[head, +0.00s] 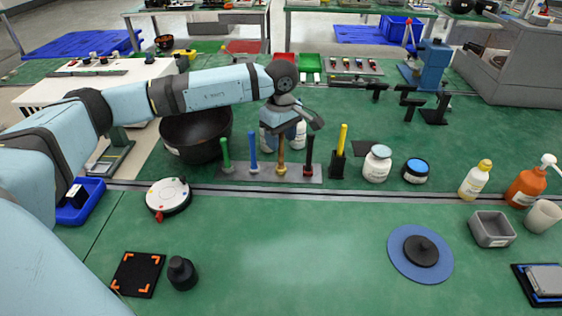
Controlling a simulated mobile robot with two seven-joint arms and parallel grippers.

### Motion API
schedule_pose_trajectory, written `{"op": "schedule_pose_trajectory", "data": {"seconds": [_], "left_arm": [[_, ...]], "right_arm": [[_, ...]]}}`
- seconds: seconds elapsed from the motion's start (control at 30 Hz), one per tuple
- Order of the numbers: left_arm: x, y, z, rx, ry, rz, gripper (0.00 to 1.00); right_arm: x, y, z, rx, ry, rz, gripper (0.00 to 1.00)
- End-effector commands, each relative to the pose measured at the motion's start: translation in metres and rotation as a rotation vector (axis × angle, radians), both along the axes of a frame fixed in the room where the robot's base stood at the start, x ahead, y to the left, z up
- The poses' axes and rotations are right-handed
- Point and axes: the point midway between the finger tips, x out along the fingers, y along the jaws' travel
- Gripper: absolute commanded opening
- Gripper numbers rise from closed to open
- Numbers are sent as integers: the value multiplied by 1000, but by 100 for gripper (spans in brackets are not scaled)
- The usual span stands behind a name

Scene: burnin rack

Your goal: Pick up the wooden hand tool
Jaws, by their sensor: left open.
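The wooden hand tool (281,158) is brown and stands upright in a grey rack plate (232,171) near the middle of the head view. It stands between a blue-handled tool (253,152) and a red-and-black one (308,156). My left gripper (296,127) is open, just above and around the top of the wooden tool in the picture. It hides part of the tool's upper end, and I cannot tell whether they touch. My right gripper is not in view.
A green-handled tool (226,155) stands at the rack's left end. A yellow tool in a black holder (338,165) and a white jar (377,164) are to the right. A dark bowl (196,135) is behind left.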

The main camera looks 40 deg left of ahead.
Motion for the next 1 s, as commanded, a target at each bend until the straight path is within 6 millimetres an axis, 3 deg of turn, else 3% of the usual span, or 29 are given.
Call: {"op": "schedule_pose_trajectory", "data": {"seconds": [0.13, 0.37, 0.5, 0.6, 1.0], "left_arm": [[0, 0, -21, 0, 1, 0, 50], [0, 0, -23, 0, 0, 0, 50], [0, 0, -23, 0, 0, 0, 18], [0, 0, -23, 0, 0, 0, 0], [0, 0, -16, 0, -2, 0, 0]], "right_arm": [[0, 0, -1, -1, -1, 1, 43], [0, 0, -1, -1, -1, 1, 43], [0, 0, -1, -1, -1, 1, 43], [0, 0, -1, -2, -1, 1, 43], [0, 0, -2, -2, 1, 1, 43]]}}
